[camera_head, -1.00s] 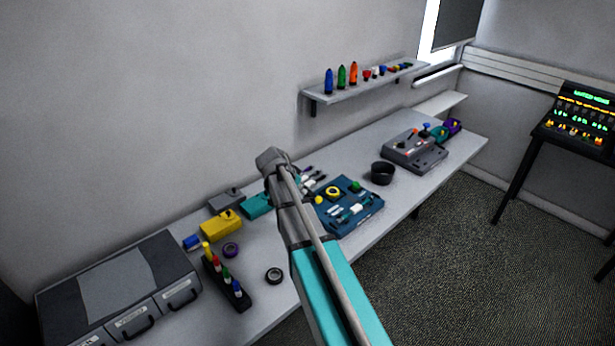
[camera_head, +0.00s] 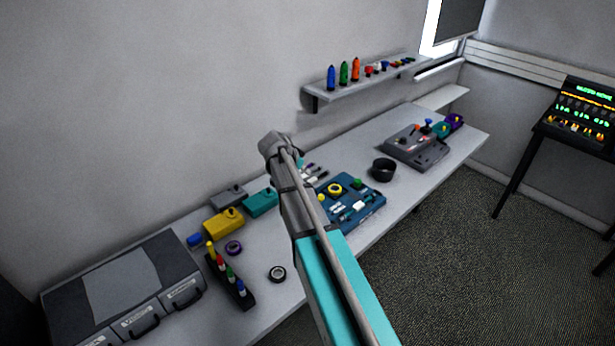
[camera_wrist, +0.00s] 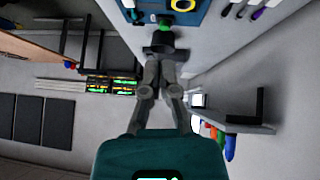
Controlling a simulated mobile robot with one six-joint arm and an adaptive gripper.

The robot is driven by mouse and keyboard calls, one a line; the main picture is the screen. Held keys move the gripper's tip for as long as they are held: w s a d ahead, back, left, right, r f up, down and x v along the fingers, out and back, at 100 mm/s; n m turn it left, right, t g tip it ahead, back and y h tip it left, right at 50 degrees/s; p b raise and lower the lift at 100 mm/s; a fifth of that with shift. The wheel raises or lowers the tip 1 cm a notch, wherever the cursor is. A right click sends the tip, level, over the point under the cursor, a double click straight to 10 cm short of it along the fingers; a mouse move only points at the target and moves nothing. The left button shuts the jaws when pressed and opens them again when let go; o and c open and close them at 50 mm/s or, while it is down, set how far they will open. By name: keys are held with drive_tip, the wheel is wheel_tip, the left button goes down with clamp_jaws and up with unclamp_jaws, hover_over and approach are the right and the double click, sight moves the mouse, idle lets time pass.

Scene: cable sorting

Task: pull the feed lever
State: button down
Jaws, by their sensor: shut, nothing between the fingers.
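A grey control box (camera_head: 418,150) stands toward the far right of the table. It carries a small red-orange handle (camera_head: 414,128) and a blue knob (camera_head: 428,122); I cannot tell for sure which part is the feed lever. My gripper (camera_wrist: 165,46) shows in the wrist view with its fingers together and nothing held.
The blue panel (camera_head: 339,219) lies mid-table, partly behind my arm. A black cup (camera_head: 383,170) stands between it and the grey box. Yellow (camera_head: 222,225) and teal (camera_head: 260,203) boxes sit left. A wall shelf (camera_head: 380,78) holds coloured bottles. A lit console (camera_head: 580,120) stands right.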

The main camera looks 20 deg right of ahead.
drive_tip(key=shift+b+x, duration=3.65)
drive_tip(key=shift+x, duration=1.15)
drive_tip(key=shift+s+a+f+b, duration=0.1)
drive_tip(key=shift+s+f+b, duration=0.05)
drive_tip(key=shift+f+b, duration=0.8)
drive_tip(key=shift+s+a+f+b, duration=0.1)
drive_tip(key=shift+s+f+b, duration=0.05)
drive_tip(key=shift+f+b, duration=0.75)
drive_tip(key=shift+f, duration=0.1)
